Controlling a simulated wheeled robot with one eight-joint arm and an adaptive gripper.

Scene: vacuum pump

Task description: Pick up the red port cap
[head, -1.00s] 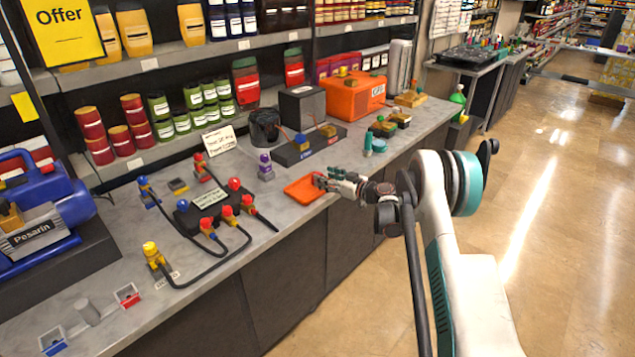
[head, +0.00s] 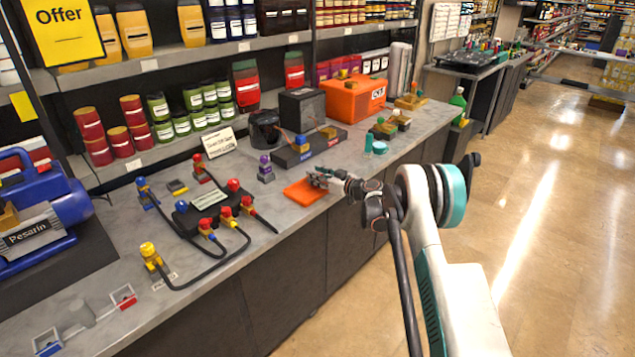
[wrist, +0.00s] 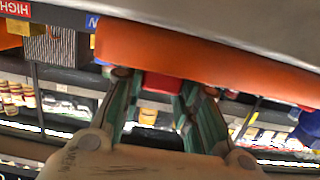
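A small red piece (wrist: 163,83), which looks like the red port cap, shows between my fingertips in the wrist view. It is against the orange tray (wrist: 215,60), and part of it is hidden. My gripper (wrist: 160,88) has its green fingers apart on either side of the red piece; I cannot tell whether they touch it. In the head view my gripper (head: 317,178) is at the right end of the orange tray (head: 298,194), near the counter's front edge. The cap cannot be made out there.
Left of the tray stand red-topped connectors (head: 227,212) with black hoses and a purple-topped post (head: 265,168). Behind it is a black block (head: 310,150) with coloured tops.

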